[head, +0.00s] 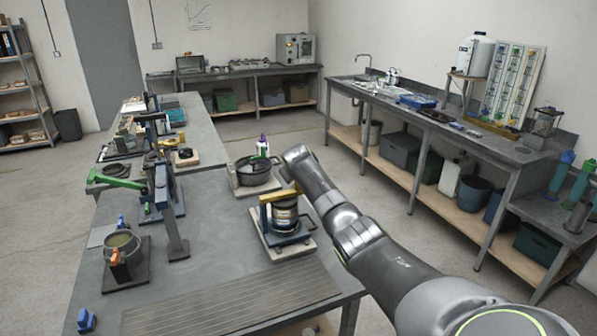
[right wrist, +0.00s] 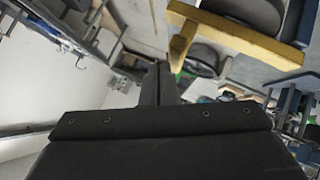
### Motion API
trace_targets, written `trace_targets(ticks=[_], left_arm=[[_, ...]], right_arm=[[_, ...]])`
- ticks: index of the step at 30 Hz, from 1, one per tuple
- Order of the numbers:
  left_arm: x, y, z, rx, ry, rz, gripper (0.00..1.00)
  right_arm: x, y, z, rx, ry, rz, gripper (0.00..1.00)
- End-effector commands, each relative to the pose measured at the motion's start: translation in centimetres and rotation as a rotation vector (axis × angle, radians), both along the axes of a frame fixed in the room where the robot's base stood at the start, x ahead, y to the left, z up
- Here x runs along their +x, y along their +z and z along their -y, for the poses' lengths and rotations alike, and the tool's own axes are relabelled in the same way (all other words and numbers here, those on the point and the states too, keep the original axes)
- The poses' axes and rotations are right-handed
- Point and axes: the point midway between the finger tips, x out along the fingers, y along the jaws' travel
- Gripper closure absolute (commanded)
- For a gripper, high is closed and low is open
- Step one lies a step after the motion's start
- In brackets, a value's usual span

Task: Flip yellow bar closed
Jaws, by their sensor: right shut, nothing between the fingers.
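The yellow bar (head: 279,196) lies across the top of a dark round canister (head: 285,217) held in a blue frame on a pale base, near the table's right edge. A short yellow upright shows at its left end. In the right wrist view the yellow bar (right wrist: 235,36) crosses the upper right. In the head view my right wrist is just above and right of the bar, and hides the fingers. My left gripper is in neither view.
A black pot (head: 254,178) on a board stands just behind the canister. A green-handled lever (head: 122,178), a metal post and a bucket (head: 122,243) stand to the left. A blue block (head: 86,320) lies at the front left. The table middle is mostly clear.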

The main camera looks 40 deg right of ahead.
Motion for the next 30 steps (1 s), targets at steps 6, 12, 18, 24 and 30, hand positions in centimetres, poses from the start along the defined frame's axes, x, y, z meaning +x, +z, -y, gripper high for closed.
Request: trace_targets(ticks=[6,12,18,24,30], left_arm=[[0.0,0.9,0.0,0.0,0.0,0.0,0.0],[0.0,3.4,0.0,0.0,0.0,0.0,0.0],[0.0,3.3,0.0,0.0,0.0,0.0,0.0],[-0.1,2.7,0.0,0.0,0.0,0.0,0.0],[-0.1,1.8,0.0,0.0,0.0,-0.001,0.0]], right_arm=[[-0.4,0.3,0.4,0.001,-0.007,-0.018,1.0],[-0.1,3.5,0.4,-0.001,-0.002,-0.007,1.0],[-0.7,4.9,0.3,-0.005,0.001,0.001,1.0],[-2.2,6.4,-0.1,-0.005,0.002,0.004,1.0],[-3.9,8.1,-0.5,-0.006,0.002,0.005,1.0]])
